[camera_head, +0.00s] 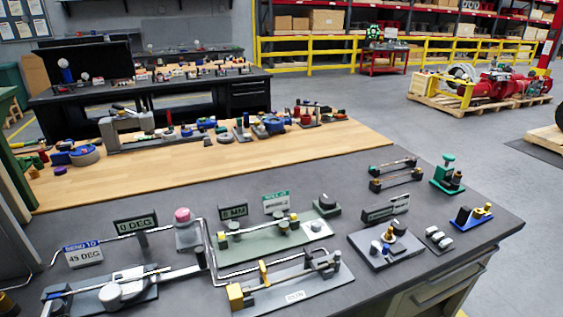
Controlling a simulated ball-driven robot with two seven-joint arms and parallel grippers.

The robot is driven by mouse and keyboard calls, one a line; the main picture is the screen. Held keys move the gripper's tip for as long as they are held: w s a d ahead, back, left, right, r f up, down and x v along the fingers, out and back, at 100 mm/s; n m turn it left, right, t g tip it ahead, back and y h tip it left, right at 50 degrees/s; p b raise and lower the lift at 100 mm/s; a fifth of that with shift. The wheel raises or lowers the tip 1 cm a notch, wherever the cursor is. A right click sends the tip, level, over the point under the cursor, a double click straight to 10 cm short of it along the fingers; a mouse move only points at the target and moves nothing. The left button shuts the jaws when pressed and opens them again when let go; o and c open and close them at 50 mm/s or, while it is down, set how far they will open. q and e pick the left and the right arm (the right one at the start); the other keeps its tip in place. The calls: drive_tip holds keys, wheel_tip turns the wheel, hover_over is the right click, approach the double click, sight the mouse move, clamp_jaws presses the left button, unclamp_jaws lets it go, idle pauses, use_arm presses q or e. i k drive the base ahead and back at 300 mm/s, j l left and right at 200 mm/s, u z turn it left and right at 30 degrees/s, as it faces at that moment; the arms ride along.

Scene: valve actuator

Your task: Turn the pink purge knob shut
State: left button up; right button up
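The pink knob (182,214) sits on top of a small grey block (188,237) on the dark workbench, left of centre. Thin metal tubing runs close to the block on its right side and bends toward the front. Neither of my grippers shows in the head view. Nothing touches the knob, and its top and side are in plain sight. How far it is turned cannot be told at this size.
A "0 DEG" sign (135,224) stands left of the knob and a "0 MM" sign (233,212) right of it. A bending fixture (128,288) lies in front, and a green-plated fixture (265,237) to the right. Behind is a wooden worktop (230,160) with many parts.

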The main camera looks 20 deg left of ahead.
sight(182, 215)
drive_tip(key=u, duration=1.35)
drive_tip(key=z, duration=0.35)
